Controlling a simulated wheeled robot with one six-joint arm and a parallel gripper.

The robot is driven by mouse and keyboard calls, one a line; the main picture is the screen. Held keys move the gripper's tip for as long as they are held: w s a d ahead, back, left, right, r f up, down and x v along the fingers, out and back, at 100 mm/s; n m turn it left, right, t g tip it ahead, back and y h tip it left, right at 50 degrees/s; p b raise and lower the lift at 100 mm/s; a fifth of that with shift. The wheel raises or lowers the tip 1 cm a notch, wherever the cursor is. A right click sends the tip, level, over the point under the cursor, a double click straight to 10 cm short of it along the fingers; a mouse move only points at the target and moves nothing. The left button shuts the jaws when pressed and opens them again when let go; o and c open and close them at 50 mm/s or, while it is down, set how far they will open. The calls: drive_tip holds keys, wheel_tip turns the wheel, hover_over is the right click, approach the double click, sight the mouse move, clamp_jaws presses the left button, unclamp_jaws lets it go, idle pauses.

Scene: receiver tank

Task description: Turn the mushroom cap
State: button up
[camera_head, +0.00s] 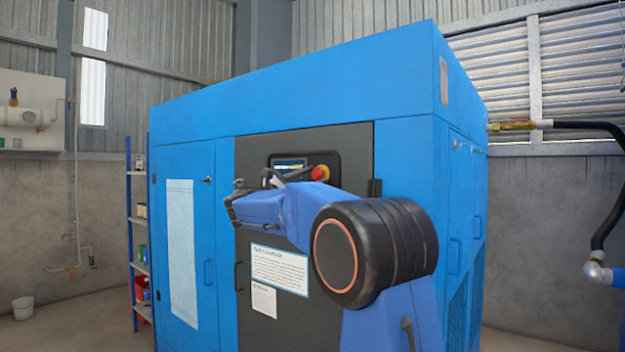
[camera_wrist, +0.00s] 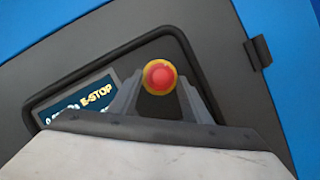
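The mushroom cap (camera_head: 318,173) is a red round button on a yellow collar, on the dark control panel of the blue cabinet. In the wrist view the red cap (camera_wrist: 160,77) lies between the two fingers of my gripper (camera_wrist: 157,92), near their tips. The fingers stand apart, one on each side of the cap. A gap shows on the left side; on the right the finger comes close to the yellow rim, and I cannot tell whether it touches. In the head view my arm partly covers the panel, and my gripper is hard to make out there.
A display (camera_wrist: 85,101) reading "E-STOP" sits left of the cap; it also shows in the head view (camera_head: 289,165). A black hinge (camera_wrist: 257,51) stands out right of the panel. Paper labels (camera_head: 279,270) are on the dark door below. The blue cabinet (camera_head: 290,95) fills the middle.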

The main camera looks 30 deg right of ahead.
drive_tip(key=shift+o, duration=0.3)
drive_tip(key=v, duration=1.7)
drive_tip(key=shift+f, duration=0.2)
drive_tip(key=shift+a, duration=0.15)
